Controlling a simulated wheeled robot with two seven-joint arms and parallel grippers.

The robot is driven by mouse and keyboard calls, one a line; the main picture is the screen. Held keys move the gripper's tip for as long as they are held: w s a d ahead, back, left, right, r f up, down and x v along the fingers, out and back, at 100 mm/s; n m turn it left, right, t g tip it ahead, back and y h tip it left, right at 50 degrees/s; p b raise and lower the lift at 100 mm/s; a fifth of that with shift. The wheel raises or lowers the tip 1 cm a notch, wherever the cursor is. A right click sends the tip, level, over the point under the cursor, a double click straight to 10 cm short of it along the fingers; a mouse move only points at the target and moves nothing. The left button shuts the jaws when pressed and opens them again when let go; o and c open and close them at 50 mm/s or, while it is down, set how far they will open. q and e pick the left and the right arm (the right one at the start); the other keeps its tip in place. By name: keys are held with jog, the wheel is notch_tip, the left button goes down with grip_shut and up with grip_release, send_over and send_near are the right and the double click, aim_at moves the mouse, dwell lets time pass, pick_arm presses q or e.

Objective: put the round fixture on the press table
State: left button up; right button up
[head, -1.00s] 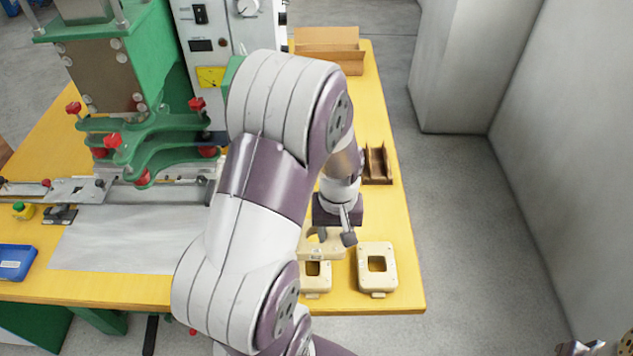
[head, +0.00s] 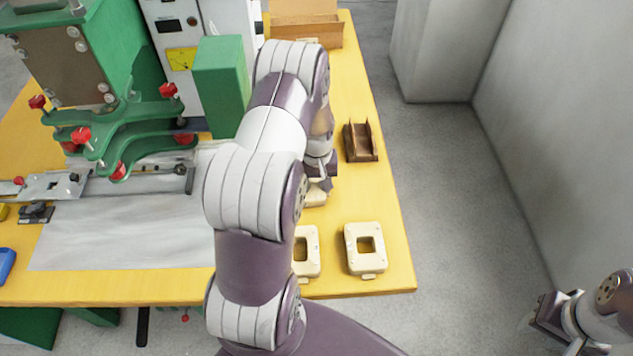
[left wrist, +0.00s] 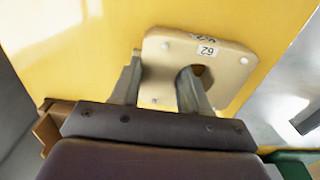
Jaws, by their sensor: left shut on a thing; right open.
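A cream fixture (left wrist: 215,60) with a rounded opening and a "62" label fills the middle of the left wrist view. My left gripper (left wrist: 160,75) is shut on its wall, one finger at the outer edge and one in the opening. In the head view only part of this fixture (head: 316,196) shows below my left gripper (head: 321,180); my arm hides the rest. I cannot tell its height above the table. The green press (head: 110,110) stands at the left, with a grey flat surface (head: 120,240) before it. My right gripper (head: 545,308) is open and empty, off the table at lower right.
Two cream fixtures with squarish openings, one partly hidden (head: 313,240) and one clear (head: 351,258), lie near the front edge. A brown holder (head: 361,142) and a cardboard box (head: 305,30) stand behind. A green box (head: 220,85) stands beside the press.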

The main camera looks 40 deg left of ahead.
pick_arm(q)
jog(key=shift+w+a+f, duration=0.1)
jog(key=shift+w+f, duration=0.05)
jog(key=shift+w, duration=0.05)
jog(key=shift+s+f, duration=0.1)
jog(key=shift+f, duration=0.05)
jog(key=o, duration=1.2)
notch_tip(320, 180, up, 12)
jog(key=s+d+r+m, duration=0.2)
jog(key=s+d+m, duration=0.2)
jog(key=s+d, duration=0.2)
jog(key=s+d+r+m+t, duration=0.1)
jog(key=s+d+r+m, duration=0.2)
jog(key=d, duration=0.7)
jog(key=s+m, duration=0.1)
jog(key=s, duration=0.1)
jog(key=shift+s+d, duration=0.25)
jog(key=shift+s, duration=0.15)
